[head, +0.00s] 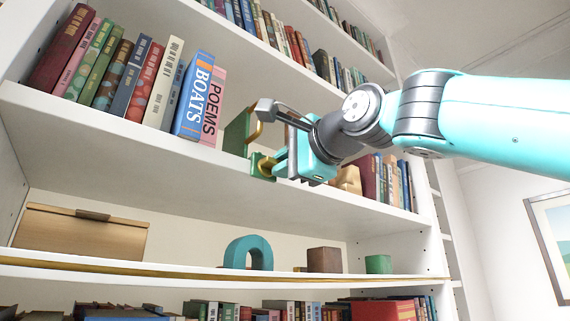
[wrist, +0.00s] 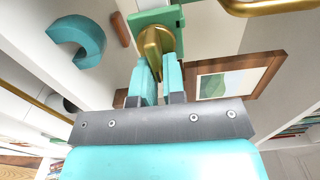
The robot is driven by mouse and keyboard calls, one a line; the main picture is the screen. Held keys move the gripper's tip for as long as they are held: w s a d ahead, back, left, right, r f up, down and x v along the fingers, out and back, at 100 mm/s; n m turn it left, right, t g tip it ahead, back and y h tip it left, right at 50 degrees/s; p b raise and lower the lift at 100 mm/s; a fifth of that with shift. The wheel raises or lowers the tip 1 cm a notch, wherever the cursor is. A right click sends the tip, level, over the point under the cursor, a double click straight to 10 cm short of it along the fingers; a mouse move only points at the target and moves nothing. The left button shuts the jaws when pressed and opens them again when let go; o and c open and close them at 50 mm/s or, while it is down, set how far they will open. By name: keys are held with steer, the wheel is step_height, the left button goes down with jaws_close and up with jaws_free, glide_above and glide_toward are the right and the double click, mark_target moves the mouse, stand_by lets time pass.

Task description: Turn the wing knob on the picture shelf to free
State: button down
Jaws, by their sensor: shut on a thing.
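The brass wing knob (wrist: 154,42) sits on a green plate (wrist: 171,17) in the wrist view. In the head view the green fitting (head: 262,167) is at the front edge of the middle shelf, right of the books. My gripper (wrist: 160,62) has its two teal fingers closed on the wing knob, one on each side of it. My gripper also shows in the head view (head: 274,168), coming in from the right. The fingers cover part of the knob, and I see no marks telling its setting.
Books named Boats (head: 194,95) and Poems (head: 213,105) stand to the left. A teal arch (head: 249,253) and a wooden box (head: 80,231) are on the shelf below.

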steer(key=c, duration=1.2)
jaws_free()
steer(key=b+v, duration=0.6)
steer(key=v, duration=1.1)
steer(key=shift+d, duration=0.2)
steer(key=shift+s, duration=0.15)
